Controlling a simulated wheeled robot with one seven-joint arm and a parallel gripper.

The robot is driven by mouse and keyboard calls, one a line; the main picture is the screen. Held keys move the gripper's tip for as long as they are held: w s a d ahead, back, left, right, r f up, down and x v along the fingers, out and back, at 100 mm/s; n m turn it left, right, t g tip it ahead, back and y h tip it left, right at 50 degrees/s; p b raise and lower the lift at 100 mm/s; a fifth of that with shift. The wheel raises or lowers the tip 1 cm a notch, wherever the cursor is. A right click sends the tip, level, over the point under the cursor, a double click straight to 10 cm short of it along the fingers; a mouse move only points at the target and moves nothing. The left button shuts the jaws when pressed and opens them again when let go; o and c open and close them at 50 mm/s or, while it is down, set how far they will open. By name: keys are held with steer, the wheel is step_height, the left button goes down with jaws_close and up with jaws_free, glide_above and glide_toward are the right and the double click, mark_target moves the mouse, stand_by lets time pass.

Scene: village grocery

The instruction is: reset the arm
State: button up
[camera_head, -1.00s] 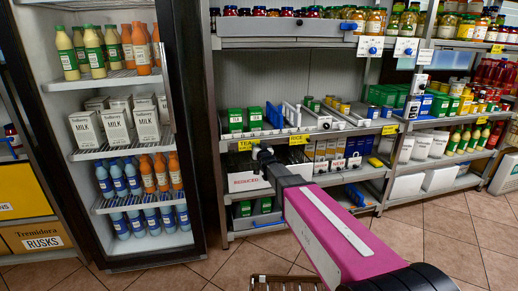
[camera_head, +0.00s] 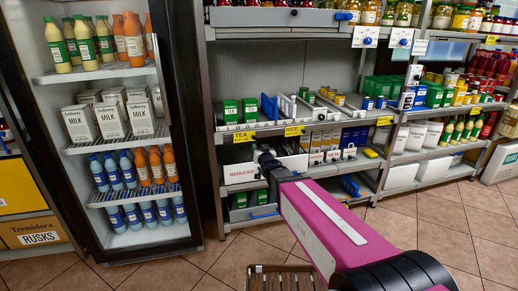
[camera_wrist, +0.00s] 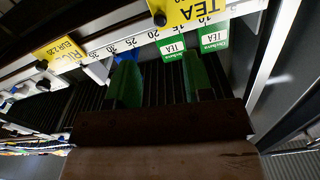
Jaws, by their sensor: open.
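My arm (camera_head: 318,228), magenta with a white strip, reaches from the bottom right toward the tea shelf. Its dark far end (camera_head: 266,160) is in front of the shelf, by the white REDUCED bin (camera_head: 240,172). My gripper's fingers cannot be made out in the head view. In the wrist view my gripper (camera_wrist: 160,80) appears as two dark green-tinted fingers, spread apart above a brown band. Nothing is seen held between them. Green tea boxes (camera_wrist: 213,38) and a yellow TEA tag (camera_wrist: 193,10) are beyond the fingers. Whether the fingers touch anything cannot be told.
A fridge (camera_head: 187,165) with milk and bottles stands on the left. Shelves with tea boxes (camera_head: 230,112), jars (camera_head: 368,12) and cartons fill the middle and right. A brown slatted basket (camera_head: 283,278) shows at the bottom. Tiled floor (camera_head: 430,235) is clear at the right.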

steer(key=s+d+f+m+g+h, duration=0.1)
steer(key=s+d+f+g+h, duration=0.4)
steer(key=s+d+f+g, duration=1.2)
steer(key=s+d, duration=0.3)
steer(key=s, duration=0.4)
steer(key=shift+d+f, duration=0.2)
steer(key=shift+d, duration=0.1)
stand_by(0.5)
